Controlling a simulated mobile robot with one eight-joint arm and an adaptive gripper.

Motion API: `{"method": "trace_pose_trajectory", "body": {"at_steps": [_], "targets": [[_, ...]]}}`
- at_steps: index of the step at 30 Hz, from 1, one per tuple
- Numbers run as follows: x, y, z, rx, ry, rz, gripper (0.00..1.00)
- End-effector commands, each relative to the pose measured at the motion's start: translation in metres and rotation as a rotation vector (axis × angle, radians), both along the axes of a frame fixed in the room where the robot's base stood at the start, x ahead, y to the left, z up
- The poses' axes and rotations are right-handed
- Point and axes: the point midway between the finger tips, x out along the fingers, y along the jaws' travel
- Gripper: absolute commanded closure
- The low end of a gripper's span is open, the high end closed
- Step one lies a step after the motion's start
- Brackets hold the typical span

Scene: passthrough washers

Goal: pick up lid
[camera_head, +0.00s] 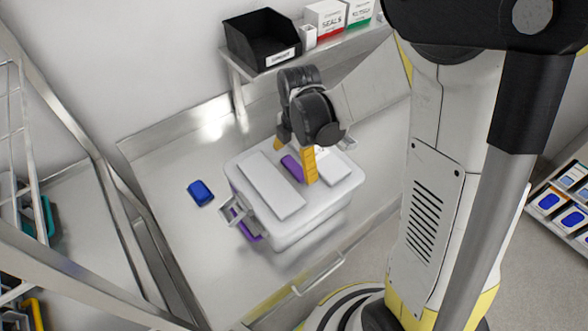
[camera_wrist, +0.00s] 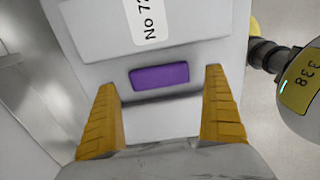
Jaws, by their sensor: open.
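The white lid (camera_head: 333,176) sits on a white box (camera_head: 305,231) on the steel counter. A purple grip (camera_head: 292,168) is at the middle of the lid, between raised pale panels. In the wrist view the purple grip (camera_wrist: 160,76) lies between my yellow fingers, with a "No 7" label on the panel beyond it. My gripper (camera_head: 295,163) is open just over the lid, one finger on each side of the grip, with gaps on both sides in the wrist view (camera_wrist: 160,82). I cannot tell whether the fingertips touch the lid.
A blue object (camera_head: 200,193) lies on the counter (camera_head: 165,160) left of the box. Above the back, a shelf (camera_head: 300,66) holds a black bin (camera_head: 262,40) and small cartons (camera_head: 325,18). Metal frame bars stand at the left. Counter left of the box is mostly clear.

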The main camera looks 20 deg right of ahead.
Motion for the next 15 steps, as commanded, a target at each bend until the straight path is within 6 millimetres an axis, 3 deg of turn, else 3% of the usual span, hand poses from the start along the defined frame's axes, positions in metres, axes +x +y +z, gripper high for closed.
{"method": "trace_pose_trajectory", "body": {"at_steps": [4, 12, 14, 15], "targets": [[0.002, 0.000, -0.021, 0.000, 0.000, 0.000, 0.00], [0.001, 0.000, -0.024, 0.000, 0.000, -0.001, 0.00], [0.001, 0.000, -0.024, 0.000, 0.000, -0.001, 0.15], [0.001, 0.000, -0.024, 0.000, 0.000, -0.001, 0.28]]}}
